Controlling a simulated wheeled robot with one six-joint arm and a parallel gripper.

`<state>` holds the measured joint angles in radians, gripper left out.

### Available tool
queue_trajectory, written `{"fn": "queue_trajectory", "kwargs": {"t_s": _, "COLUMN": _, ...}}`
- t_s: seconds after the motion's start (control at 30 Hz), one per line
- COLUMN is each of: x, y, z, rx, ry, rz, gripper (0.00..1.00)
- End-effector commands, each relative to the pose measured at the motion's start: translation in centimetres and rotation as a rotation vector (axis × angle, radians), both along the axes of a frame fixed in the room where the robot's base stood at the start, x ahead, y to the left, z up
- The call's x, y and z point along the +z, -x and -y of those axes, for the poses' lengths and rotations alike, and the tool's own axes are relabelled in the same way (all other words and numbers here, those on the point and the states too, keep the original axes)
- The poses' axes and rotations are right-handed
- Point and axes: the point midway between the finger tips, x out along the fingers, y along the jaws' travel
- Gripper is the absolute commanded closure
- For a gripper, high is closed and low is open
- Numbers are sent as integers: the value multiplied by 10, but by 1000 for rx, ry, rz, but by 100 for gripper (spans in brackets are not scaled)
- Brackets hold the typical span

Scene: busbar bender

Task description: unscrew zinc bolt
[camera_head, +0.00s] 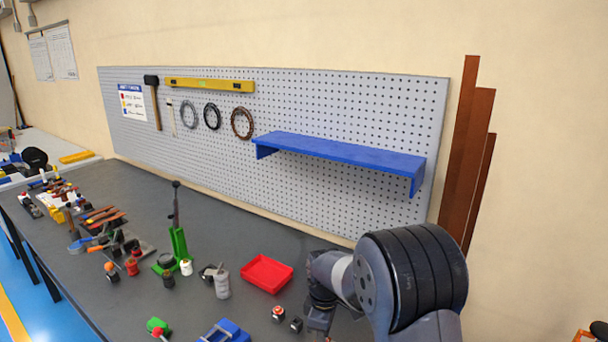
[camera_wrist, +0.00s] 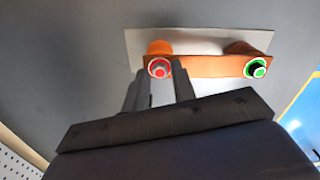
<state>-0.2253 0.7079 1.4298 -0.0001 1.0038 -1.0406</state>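In the wrist view, a bolt with a grey head inside a red ring (camera_wrist: 159,68) sits at the left end of an orange-brown bar (camera_wrist: 208,66); its grey head matches zinc. A second bolt with a dark head and green ring (camera_wrist: 256,69) sits at the bar's right end. My gripper (camera_wrist: 158,77) has its two dark fingers apart, one on each side of the red-ringed bolt, with small gaps visible. Whether the tips reach down to the head's level is unclear. In the head view my gripper (camera_head: 321,318) is low in the picture, partly hidden by my arm.
The bar stands on orange posts over a pale plate (camera_wrist: 190,40). On the dark bench (camera_head: 120,190) are a red tray (camera_head: 267,273), a green-based lever tool (camera_head: 178,240) and several small parts. A blue shelf (camera_head: 340,152) juts from the pegboard (camera_head: 300,100) behind.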

Motion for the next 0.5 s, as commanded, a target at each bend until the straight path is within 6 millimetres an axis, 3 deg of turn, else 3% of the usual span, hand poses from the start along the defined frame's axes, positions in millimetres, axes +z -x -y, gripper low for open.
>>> {"fn": "queue_trajectory", "kwargs": {"t_s": 0.3, "x": 0, "y": 0, "z": 0, "rx": -346, "ry": 0, "rz": 0, "gripper": 75}}
{"fn": "queue_trajectory", "kwargs": {"t_s": 0.5, "x": 0, "y": 0, "z": 0, "rx": -426, "ry": 0, "rz": 0, "gripper": 75}}
